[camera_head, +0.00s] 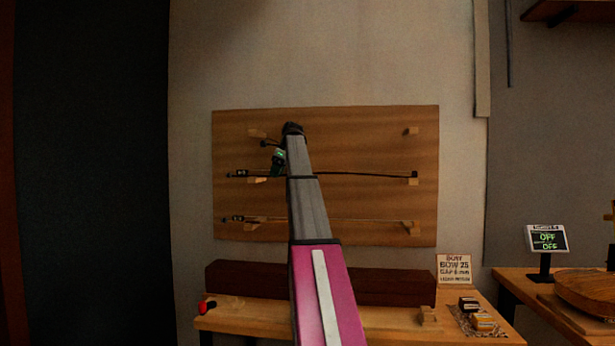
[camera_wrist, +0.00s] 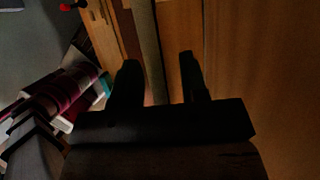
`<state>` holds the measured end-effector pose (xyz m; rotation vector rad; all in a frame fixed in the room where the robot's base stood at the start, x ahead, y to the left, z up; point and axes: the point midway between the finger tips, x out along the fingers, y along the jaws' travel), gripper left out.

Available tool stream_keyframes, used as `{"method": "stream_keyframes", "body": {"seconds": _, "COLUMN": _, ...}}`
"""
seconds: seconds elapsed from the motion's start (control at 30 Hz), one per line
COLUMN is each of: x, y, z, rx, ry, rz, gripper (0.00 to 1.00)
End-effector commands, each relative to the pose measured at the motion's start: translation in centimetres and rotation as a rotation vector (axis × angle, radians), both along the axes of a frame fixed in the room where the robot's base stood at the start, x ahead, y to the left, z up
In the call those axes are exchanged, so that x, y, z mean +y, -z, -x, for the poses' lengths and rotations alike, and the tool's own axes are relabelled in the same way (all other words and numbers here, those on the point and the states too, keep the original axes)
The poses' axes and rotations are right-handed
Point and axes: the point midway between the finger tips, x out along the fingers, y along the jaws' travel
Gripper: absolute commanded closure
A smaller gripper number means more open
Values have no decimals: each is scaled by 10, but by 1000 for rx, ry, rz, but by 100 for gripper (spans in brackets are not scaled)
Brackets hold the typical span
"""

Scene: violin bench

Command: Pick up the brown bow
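Two bows hang level on pegs on a wooden wall board. The upper bow (camera_head: 345,174) has a dark stick; the lower bow (camera_head: 350,219) looks lighter brown, its dark frog at the left. My arm crosses in front of the middle of both. My gripper (camera_head: 268,144) is small and partly hidden at the arm's end, around the top row of pegs, above the upper bow. In the wrist view its two dark fingers (camera_wrist: 158,72) stand apart with nothing held between them. I cannot make out either bow in that view.
The wall board (camera_head: 380,145) has an empty top row of pegs. Below it, a long dark brown box (camera_head: 390,287) lies on the wooden bench (camera_head: 250,320). A price sign (camera_head: 454,268) and small blocks (camera_head: 483,322) are at the right. A red object (camera_head: 206,306) sits at the left end.

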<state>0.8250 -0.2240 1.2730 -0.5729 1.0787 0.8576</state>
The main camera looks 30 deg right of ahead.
Motion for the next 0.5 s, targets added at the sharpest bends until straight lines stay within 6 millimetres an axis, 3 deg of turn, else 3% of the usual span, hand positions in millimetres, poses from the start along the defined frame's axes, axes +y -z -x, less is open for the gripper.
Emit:
{"method": "stream_keyframes", "body": {"seconds": 0.3, "x": 0, "y": 1, "z": 0, "rx": 0, "ry": 0, "rz": 0, "gripper": 60}}
{"method": "stream_keyframes", "body": {"seconds": 0.33, "x": 0, "y": 1, "z": 0, "rx": 0, "ry": 0, "rz": 0, "gripper": 66}}
{"method": "stream_keyframes", "body": {"seconds": 0.43, "x": 0, "y": 1, "z": 0, "rx": 0, "ry": 0, "rz": 0, "gripper": 99}}
{"method": "stream_keyframes", "body": {"seconds": 0.5, "x": 0, "y": 1, "z": 0, "rx": 0, "ry": 0, "rz": 0, "gripper": 100}}
